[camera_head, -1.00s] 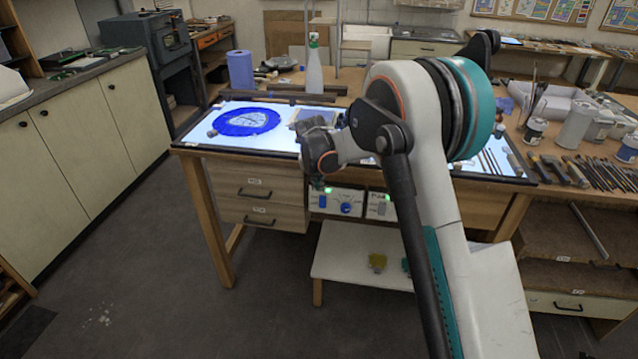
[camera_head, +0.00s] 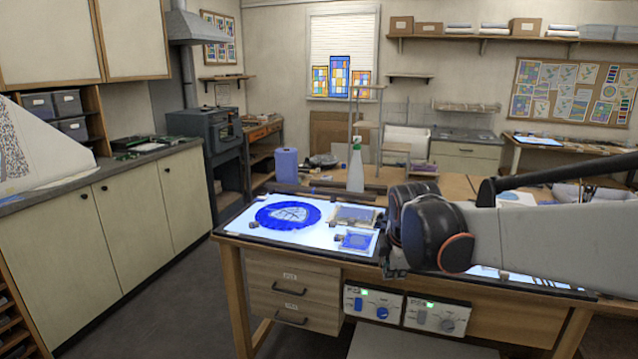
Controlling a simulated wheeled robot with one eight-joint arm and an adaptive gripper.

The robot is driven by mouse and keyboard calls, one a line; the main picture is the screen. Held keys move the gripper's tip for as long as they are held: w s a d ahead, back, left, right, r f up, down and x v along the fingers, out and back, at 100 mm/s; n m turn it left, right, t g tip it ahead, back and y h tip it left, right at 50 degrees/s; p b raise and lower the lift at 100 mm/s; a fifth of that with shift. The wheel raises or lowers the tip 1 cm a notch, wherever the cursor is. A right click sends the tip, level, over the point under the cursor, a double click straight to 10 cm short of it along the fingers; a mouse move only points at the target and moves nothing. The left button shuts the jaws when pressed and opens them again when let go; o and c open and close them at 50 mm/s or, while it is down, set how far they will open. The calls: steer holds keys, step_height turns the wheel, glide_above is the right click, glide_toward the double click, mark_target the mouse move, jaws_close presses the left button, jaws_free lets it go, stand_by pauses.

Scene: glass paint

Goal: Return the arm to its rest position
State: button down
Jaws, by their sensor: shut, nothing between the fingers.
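My arm reaches in from the right, its pale link ending in a dark round joint over the front of the lit workbench (camera_head: 262,243). My gripper (camera_head: 396,266) shows as a small dark shape below that joint, near the bench's front edge. It is mostly hidden by the arm, appears shut and carries nothing that I can see. A round blue glass piece (camera_head: 289,214) lies on the light panel to its left. A small square blue piece (camera_head: 356,240) lies closer, just left of the joint.
A spray bottle (camera_head: 356,168) and a blue roll (camera_head: 287,167) stand at the bench's back. Control boxes (camera_head: 373,304) hang under its front edge. Cabinets (camera_head: 165,215) line the left, with open floor between them and the bench.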

steer(key=s+d+f+m+t, duration=0.1)
steer(key=s+d+m, duration=0.2)
steer(key=s+m, duration=1.4)
steer(key=s, duration=0.9)
steer(key=shift+s+f+m+t+y, duration=0.2)
steer(key=shift+m+t+y, duration=0.1)
steer(key=shift+m, duration=0.1)
